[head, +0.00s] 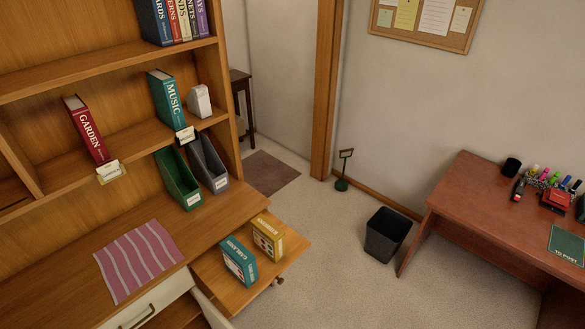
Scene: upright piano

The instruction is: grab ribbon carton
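Two small cartons stand on the pull-out board at the lower middle of the head view. One is a yellow carton (268,237) with a pale picture panel on its front. The other is a teal carton (239,260), nearer and to the left, with white lettering on its top edge. The two stand close together. The print is too small for me to tell surely which is the ribbon carton. Neither of my grippers is in view.
The pull-out board (209,273) juts from the bookcase, with a striped cloth (137,258) on the counter to its left. Green (178,179) and grey (208,162) file holders stand behind. A black bin (386,235) and red-brown desk (470,215) are right; carpet lies between.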

